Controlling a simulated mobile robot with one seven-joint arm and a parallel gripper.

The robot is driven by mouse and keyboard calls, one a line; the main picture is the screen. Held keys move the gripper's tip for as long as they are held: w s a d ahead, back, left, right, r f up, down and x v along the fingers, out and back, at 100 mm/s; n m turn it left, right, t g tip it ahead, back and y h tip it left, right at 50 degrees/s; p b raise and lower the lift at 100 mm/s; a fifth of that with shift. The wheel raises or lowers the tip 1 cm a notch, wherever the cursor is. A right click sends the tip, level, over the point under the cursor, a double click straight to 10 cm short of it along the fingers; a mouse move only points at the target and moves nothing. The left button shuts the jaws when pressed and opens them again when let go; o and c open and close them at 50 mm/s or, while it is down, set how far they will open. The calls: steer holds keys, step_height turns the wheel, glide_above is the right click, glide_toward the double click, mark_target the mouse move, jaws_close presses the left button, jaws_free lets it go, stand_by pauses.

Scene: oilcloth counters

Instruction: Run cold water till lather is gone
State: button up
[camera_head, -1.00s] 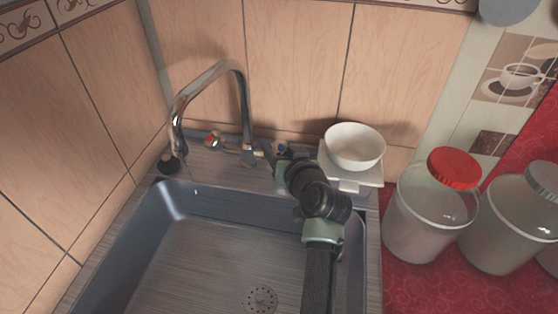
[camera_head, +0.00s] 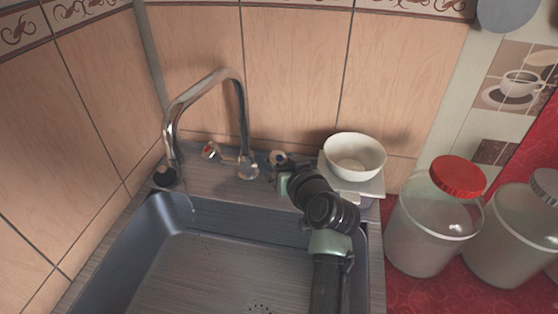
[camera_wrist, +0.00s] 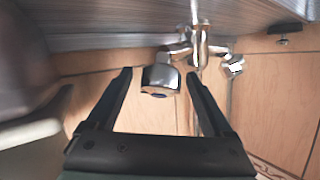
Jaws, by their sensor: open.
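The chrome faucet (camera_head: 240,110) curves over the grey sink (camera_head: 215,215) in the head view. A thin trickle of water (camera_head: 190,202) falls from its spout. The red-marked tap handle (camera_head: 210,150) is on the left, and the blue-marked cold handle (camera_head: 278,158) is on the right. In the wrist view, my gripper (camera_wrist: 158,73) is open, with one finger to each side of the cold handle (camera_wrist: 160,80). I cannot tell whether the fingers touch it. The red-marked handle (camera_wrist: 235,65) also shows there. I see no lather in the visible part of the sink.
A white bowl (camera_head: 355,150) stands on a small light stand (camera_head: 368,188) close to the right of my gripper. A red-lidded jar (camera_head: 435,225) and another jar (camera_head: 515,232) stand on the red oilcloth. Tiled walls close off the back and left.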

steer(key=shift+s+d+r+p, duration=0.2)
steer(key=shift+s+r+p, duration=0.05)
steer(key=shift+s+p, duration=0.2)
steer(key=p+v, duration=0.4)
steer(key=v, duration=0.8)
steer(key=shift+p, duration=0.4)
steer(key=shift+f, duration=0.15)
step_height(320, 180, up, 30)
steer(key=a+t+h+p, duration=0.2)
steer(key=t+h+p, duration=0.1)
steer(key=t+p, duration=0.25)
steer(key=s+a+r+m+t+h+p, duration=0.1)
steer(key=s+r+t, duration=0.3)
steer(key=r, duration=0.9)
steer(key=s+a+r+m+t+h+p, duration=0.1)
steer(key=s+r+t+p, duration=0.2)
steer(key=s+r, duration=0.7)
step_height(320, 180, up, 4)
steer(key=shift+s+a+f+t+h, duration=0.1)
steer(key=shift+s+a+t+h, duration=0.2)
steer(key=shift+t, duration=0.55)
